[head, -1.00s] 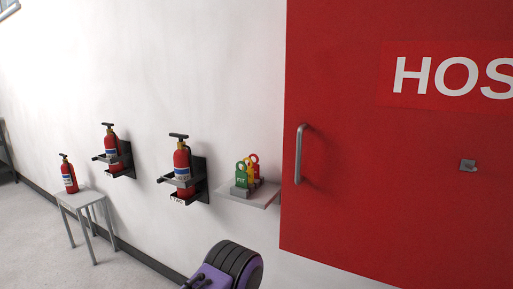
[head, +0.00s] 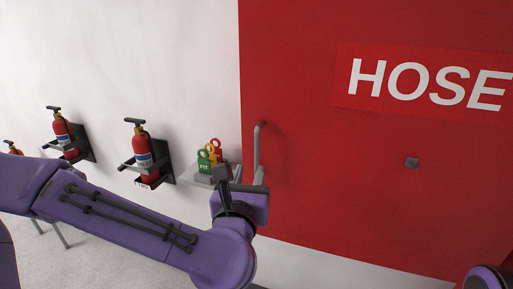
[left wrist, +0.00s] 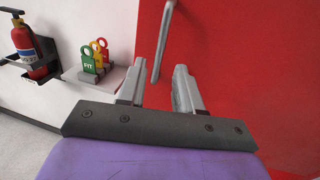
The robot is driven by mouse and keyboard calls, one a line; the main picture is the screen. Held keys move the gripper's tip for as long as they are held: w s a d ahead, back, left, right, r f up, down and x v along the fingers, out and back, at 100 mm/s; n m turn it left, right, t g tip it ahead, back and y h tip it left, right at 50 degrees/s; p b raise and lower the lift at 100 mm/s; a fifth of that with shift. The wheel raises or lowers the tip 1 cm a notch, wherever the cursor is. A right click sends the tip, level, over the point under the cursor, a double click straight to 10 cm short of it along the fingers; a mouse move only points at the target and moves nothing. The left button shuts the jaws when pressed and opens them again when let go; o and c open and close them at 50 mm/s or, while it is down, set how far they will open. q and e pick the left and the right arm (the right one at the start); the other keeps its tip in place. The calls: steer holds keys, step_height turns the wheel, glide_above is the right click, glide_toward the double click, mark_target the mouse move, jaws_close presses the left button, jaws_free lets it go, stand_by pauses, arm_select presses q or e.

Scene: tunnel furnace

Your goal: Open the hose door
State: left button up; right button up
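The red hose door (head: 340,180) with a white HOSE label fills the right of the head view and looks shut. Its grey vertical bar handle (head: 257,145) is near the door's left edge. My left gripper (head: 240,184) is at the handle's lower end. In the left wrist view, my left gripper (left wrist: 160,74) is open, and the lower part of the handle (left wrist: 163,42) appears between its fingertips. I cannot tell whether the fingers touch the handle. My right gripper is not in view.
A small wall shelf (head: 203,179) with green, yellow and red tags (head: 205,160) is just left of the left gripper. Fire extinguishers (head: 145,160) hang in wall brackets further left. A small grey latch-like part (head: 411,162) sits on the door.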

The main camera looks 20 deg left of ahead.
mark_target(257, 155)
arm_select(q)
steer(key=w+p, duration=0.1)
steer(key=w, duration=0.2)
steer(key=w+a+p, duration=0.1)
steer(key=w, duration=0.2)
steer(key=w+p, duration=0.1)
steer(key=w, duration=0.2)
steer(key=shift+w+a+f+p, duration=0.1)
steer(key=shift+w+a+p, duration=0.15)
steer(key=shift+w+p, duration=0.1)
steer(key=shift+w+f, duration=0.1)
steer(key=shift+w, duration=0.1)
jaws_close()
